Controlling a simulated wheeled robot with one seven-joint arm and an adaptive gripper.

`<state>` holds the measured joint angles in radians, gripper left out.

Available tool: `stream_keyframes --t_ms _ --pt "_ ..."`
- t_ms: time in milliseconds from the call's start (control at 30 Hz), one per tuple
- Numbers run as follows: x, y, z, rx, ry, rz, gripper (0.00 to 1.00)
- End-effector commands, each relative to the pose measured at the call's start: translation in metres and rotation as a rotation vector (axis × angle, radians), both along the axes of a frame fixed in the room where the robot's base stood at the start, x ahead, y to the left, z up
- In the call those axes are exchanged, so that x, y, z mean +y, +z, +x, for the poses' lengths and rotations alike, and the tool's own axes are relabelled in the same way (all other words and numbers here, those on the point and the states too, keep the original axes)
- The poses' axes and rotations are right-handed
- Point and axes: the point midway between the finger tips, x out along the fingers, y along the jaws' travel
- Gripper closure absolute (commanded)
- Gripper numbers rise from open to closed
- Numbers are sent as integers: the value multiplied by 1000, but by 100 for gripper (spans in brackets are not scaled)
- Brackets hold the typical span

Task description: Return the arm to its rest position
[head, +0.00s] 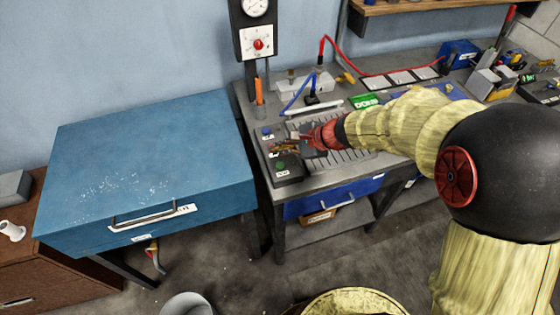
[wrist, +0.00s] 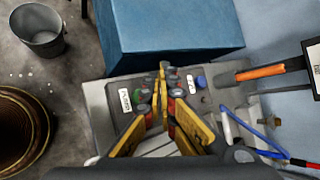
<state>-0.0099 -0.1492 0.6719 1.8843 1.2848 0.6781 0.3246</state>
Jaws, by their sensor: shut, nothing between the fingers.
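My arm reaches from the right side of the head view over a grey metal workbench (head: 352,168). My gripper (head: 290,147) is at the bench's left end, just over or beside a control box (head: 288,172) with a green and a blue button. In the wrist view my gripper (wrist: 162,75) has its yellow fingers closed together, with nothing seen between them. The fingertips lie in line with the box, between the green button (wrist: 137,94) and the blue button (wrist: 201,82). Whether they touch the box cannot be told.
A blue chest (head: 150,170) stands left of the bench. A gauge post (head: 256,40) rises behind it. Red and blue cables, a green DONE sign (head: 366,101) and tools (head: 490,80) fill the bench's back and right. A bucket (head: 187,304) stands on the floor.

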Motion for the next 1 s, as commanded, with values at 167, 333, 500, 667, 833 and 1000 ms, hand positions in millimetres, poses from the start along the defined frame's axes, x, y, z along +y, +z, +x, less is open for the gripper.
stream_keyframes --t_ms 167,333,500,667,833,1000 --pt "0 -1 0 1 0 0 100" --pt "0 -1 0 1 0 0 100" --pt "1 -1 -1 -9 14 -5 100" --pt "-2 -22 -42 -14 214 -105 100" --pt "-28 -4 -116 -100 570 -318 100" --pt "-80 37 -184 -218 893 -597 100"
